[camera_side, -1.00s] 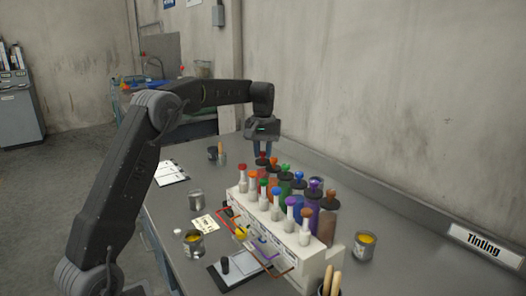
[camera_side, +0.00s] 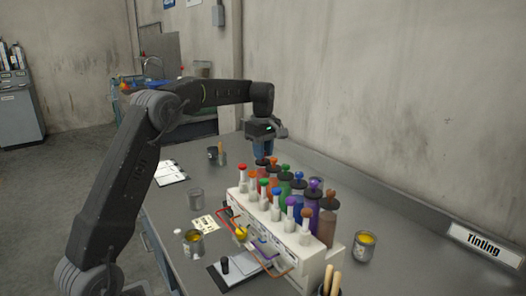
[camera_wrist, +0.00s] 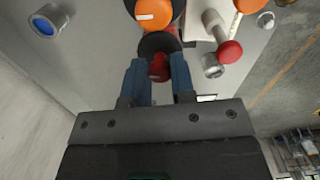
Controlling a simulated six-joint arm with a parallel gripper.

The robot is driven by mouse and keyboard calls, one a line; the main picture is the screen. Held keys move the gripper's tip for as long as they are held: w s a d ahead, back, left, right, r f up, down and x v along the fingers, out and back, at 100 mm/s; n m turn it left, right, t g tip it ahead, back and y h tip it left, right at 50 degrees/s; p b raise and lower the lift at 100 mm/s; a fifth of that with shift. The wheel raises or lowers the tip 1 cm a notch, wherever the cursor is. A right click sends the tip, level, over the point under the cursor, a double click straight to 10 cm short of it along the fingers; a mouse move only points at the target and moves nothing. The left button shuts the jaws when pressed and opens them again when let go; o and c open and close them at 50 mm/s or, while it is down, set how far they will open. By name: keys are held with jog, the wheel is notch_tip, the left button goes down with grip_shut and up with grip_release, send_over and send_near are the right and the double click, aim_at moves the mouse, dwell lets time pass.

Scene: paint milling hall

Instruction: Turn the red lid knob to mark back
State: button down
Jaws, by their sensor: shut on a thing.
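The red lid knob (camera_wrist: 158,69) shows in the wrist view between my two blue fingers, on top of a dark round lid (camera_wrist: 158,42). My gripper (camera_wrist: 158,66) is shut on the knob, one finger on each side. In the side view my gripper (camera_side: 263,153) points down at the far end of the back row of canisters, and its fingers hide the red knob. The dark lid (camera_side: 261,162) shows just below the fingertips. I cannot make out any marks around the knob in either view.
An orange-knobbed canister (camera_side: 274,172) stands close beside the held one, with several more in a row. A front row has white bottles with coloured balls, one red (camera_side: 242,168).

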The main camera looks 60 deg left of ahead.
jog(key=shift+r+n, duration=0.15)
jog(key=shift+n, duration=0.55)
jog(key=c, duration=1)
grip_release()
jog(key=shift+o, duration=0.2)
notch_tip(320, 180, up, 14)
jog(key=shift+f, duration=0.25)
